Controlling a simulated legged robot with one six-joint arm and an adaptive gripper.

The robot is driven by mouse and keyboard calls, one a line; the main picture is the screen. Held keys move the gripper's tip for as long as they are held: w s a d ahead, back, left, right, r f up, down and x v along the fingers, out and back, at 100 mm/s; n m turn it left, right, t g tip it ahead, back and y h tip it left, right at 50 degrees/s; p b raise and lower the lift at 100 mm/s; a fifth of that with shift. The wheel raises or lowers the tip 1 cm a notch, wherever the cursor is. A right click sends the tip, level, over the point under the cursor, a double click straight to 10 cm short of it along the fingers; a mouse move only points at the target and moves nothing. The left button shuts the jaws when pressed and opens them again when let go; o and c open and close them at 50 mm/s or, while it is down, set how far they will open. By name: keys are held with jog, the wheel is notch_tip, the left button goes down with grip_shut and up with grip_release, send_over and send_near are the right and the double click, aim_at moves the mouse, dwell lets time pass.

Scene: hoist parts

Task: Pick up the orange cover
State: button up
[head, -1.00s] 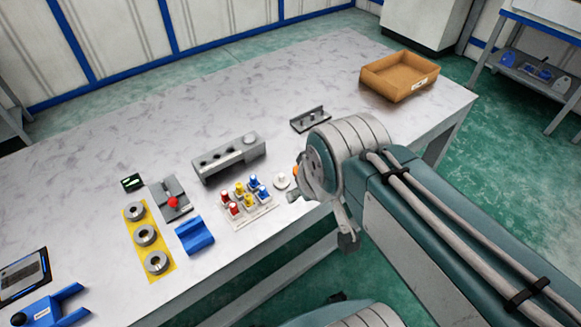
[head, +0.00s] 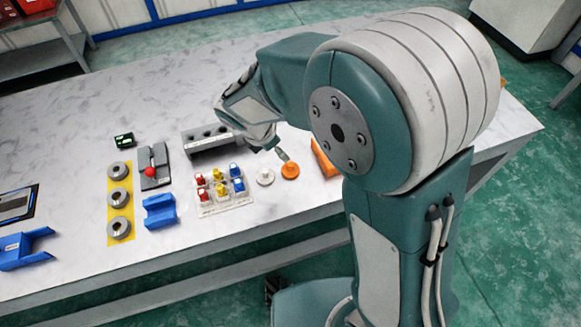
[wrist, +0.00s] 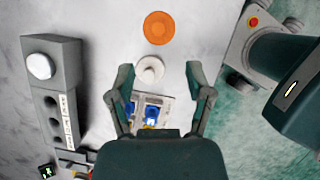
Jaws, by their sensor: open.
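The orange cover (head: 290,171) is a round disc lying flat on the table, right of a white round part (head: 265,176). In the wrist view, the orange cover (wrist: 158,27) lies beyond the fingertips, with the white part (wrist: 149,69) nearer, seen between the fingers. My gripper (wrist: 159,72) is open, its two fingers spread apart with nothing held. In the head view, my gripper (head: 280,154) is by the cover's upper left; the arm partly hides it, and its height above the table is hard to judge.
A holder with red, yellow and blue pieces (head: 222,188) stands left of the white part. A grey block with holes (head: 205,138) is behind it. An orange block (head: 323,158), partly hidden by my arm, lies right of the cover. The table's front edge is close.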

aim_at(289, 164)
jog(key=x, duration=0.6)
jog(key=shift+d+f, duration=0.1)
jog(key=shift+d, duration=0.05)
jog(key=x, duration=0.3)
jog(key=a+x, duration=0.1)
jog(key=shift+w+d+f, duration=0.15)
jog(key=shift+d+f, duration=0.05)
jog(key=shift+f, duration=0.3)
grip_shut()
